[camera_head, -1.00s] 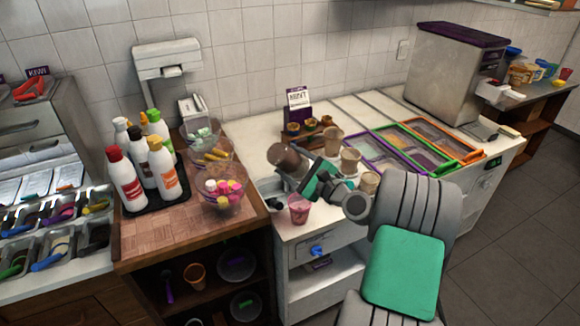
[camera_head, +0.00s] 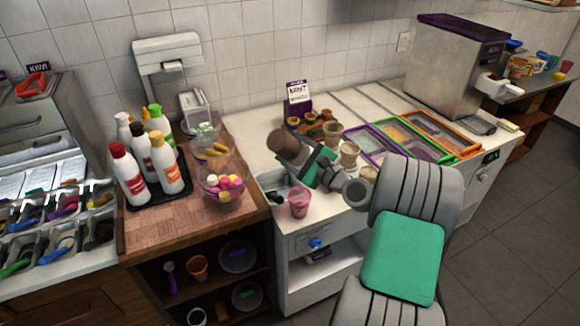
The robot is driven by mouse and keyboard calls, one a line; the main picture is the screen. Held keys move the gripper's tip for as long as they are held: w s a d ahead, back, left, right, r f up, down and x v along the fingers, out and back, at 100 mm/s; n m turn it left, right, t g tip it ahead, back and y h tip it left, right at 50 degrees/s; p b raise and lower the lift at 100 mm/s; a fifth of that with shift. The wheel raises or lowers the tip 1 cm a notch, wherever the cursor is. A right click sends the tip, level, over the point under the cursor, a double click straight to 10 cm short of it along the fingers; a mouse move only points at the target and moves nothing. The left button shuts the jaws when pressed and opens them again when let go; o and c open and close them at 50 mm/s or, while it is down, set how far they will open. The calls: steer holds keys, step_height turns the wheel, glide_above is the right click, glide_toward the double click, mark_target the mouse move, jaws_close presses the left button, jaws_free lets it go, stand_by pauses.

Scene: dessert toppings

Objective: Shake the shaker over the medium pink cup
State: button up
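A brown shaker (camera_head: 286,146) is held tilted above the white counter, its brown end toward the upper left. My gripper (camera_head: 309,165), grey and green, is around its lower right part; the fingertips are partly hidden. A pink cup (camera_head: 299,204) stands upright at the counter's front left corner. In the picture it is below the shaker and apart from it. I cannot tell whether the shaker is directly over the cup.
Tan cups (camera_head: 349,154) stand behind and right of my gripper. Glass bowls of toppings (camera_head: 222,187) and a tray of sauce bottles (camera_head: 157,166) are on the wooden counter at left. Framed topping bins (camera_head: 430,135) are at right.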

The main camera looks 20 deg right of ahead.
step_height(320, 180, down, 8)
steer(key=b, duration=0.5)
steer(key=shift+b, duration=0.3)
steer(key=shift+r, duration=0.1)
steer(key=shift+r+p, duration=3.55)
steer(key=shift+r, duration=0.5)
steer(key=shift+f, duration=0.1)
step_height(320, 180, down, 8)
steer(key=b, duration=0.6)
